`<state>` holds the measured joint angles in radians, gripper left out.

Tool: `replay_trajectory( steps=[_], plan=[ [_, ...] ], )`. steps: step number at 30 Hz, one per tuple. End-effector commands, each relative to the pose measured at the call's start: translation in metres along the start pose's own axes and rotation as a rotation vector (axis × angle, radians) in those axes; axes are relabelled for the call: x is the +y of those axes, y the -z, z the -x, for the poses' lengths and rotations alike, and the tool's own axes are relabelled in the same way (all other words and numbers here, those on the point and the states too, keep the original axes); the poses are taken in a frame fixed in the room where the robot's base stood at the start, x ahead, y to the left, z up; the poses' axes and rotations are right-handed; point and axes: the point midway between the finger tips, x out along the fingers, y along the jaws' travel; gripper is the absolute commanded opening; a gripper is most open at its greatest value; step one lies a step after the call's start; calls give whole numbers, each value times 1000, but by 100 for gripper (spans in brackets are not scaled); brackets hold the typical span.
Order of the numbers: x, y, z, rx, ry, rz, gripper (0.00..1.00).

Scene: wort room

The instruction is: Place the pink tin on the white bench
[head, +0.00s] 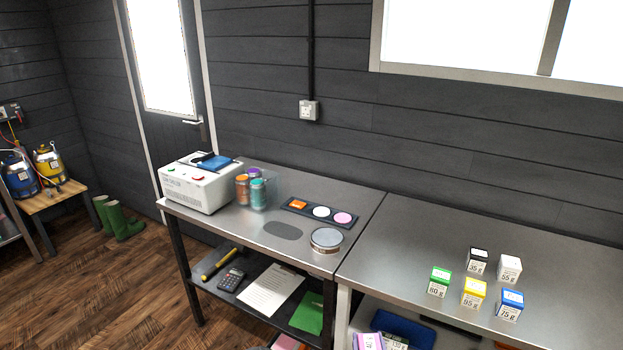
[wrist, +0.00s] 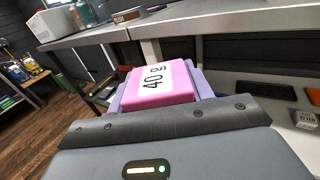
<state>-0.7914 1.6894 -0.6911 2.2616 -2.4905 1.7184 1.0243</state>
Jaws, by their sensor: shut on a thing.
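The pink tin (wrist: 160,85), marked 40 g, is held between the two lilac fingers of my gripper (wrist: 161,78) in the wrist view, label up. My gripper is shut on it, in front of the benches and below the level of their tops. The white bench (head: 410,235) is the right-hand one in the head view, with a steel top and a white frame. In the wrist view its top edge (wrist: 225,18) and white leg (wrist: 151,51) are beyond the tin.
Several labelled tins, including a green one (head: 439,282) and a blue one (head: 510,305), stand toward the right on the white bench. Its left and back top is clear. The dark-framed bench (head: 227,222) adjoins at left, holding a sieve (head: 326,240).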

Motion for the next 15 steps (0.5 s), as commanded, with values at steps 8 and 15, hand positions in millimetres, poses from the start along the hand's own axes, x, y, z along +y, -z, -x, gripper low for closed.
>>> replay_trajectory(
  steps=[8, 15],
  plan=[
    [1, 16, 11, 4, -1, 0, 25],
    [-1, 53, 42, 1, 2, 1, 25]
  ],
)
